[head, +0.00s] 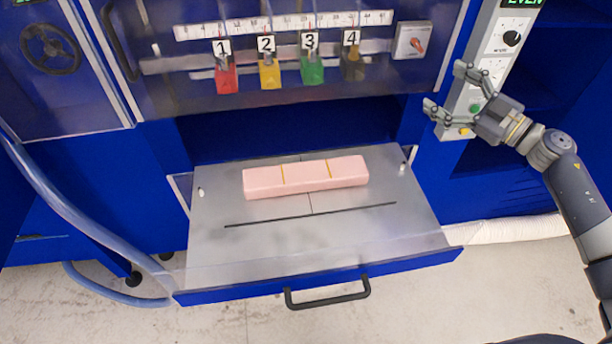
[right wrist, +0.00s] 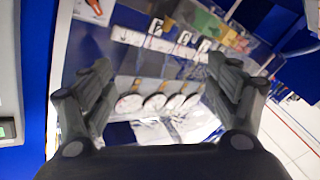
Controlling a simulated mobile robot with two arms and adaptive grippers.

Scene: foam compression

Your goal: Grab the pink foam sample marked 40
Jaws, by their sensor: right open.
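A long pink foam block (head: 306,177) with two thin yellow bands lies on the metal plate of a pulled-out drawer (head: 240,255) in the head view. No number 40 can be read on it. My right gripper (head: 443,90) is open and empty, up and to the right of the foam, in front of the control panel strip. Its two open fingers also show in the right wrist view (right wrist: 155,85), with nothing between them and no foam in sight. My left gripper is not in view.
Above the drawer is a clear panel with a ruler scale (head: 284,24) and numbered coloured tags, such as the red one (head: 226,77). A control panel (head: 485,60) stands at the right. The drawer has a black front handle (head: 328,294). A blue hose (head: 80,220) hangs at the left.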

